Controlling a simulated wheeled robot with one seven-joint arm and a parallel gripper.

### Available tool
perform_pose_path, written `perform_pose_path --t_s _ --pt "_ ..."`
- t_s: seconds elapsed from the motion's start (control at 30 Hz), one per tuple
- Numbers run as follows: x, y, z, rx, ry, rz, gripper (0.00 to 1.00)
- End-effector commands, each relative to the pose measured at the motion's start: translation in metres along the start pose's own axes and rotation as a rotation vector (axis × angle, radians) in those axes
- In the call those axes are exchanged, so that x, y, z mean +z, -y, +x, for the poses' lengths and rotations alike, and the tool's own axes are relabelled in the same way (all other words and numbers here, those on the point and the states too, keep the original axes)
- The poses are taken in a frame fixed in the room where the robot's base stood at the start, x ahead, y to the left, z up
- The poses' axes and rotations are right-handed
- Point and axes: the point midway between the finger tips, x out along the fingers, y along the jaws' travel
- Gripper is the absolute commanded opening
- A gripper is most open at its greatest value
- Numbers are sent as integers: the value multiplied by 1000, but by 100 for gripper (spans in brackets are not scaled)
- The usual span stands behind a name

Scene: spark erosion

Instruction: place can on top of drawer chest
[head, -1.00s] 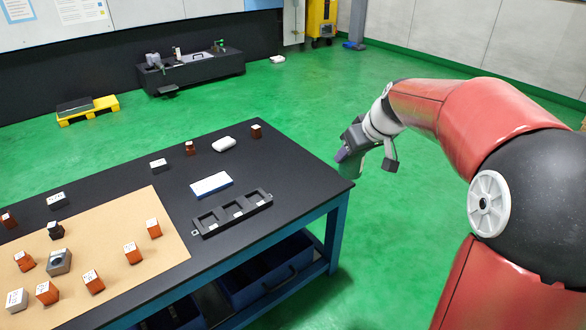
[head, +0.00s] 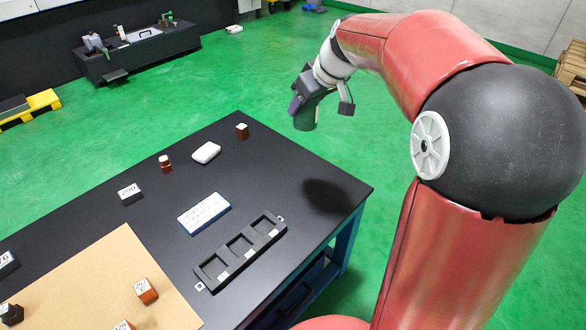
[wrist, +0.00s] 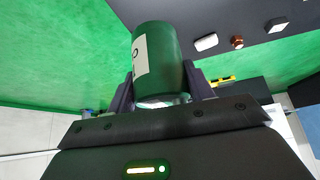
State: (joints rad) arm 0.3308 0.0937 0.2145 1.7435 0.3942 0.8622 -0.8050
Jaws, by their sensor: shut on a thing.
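My gripper (head: 301,104) is shut on a green can (head: 306,121) and holds it in the air beyond the table's far right corner. In the wrist view the can (wrist: 166,62) stands between the two dark fingers and shows a pale label on its left side. The can's lower end is partly hidden by the gripper in that view. I cannot make out a drawer chest for sure in any view.
The black table (head: 290,165) carries a three-pocket tray (head: 240,250), a blue-white box (head: 204,213), a white rounded item (head: 207,152) and several small blocks. Its right end is bare, with a dark shadow. A low dark unit (head: 138,52) stands at the back.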

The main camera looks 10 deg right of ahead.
Motion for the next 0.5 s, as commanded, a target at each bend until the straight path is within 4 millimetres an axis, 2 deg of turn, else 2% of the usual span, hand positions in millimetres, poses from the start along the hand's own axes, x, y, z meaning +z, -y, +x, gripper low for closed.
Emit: perform_pose_path --t_s 0.5 --pt "70 0 108 -3 4 3 22"
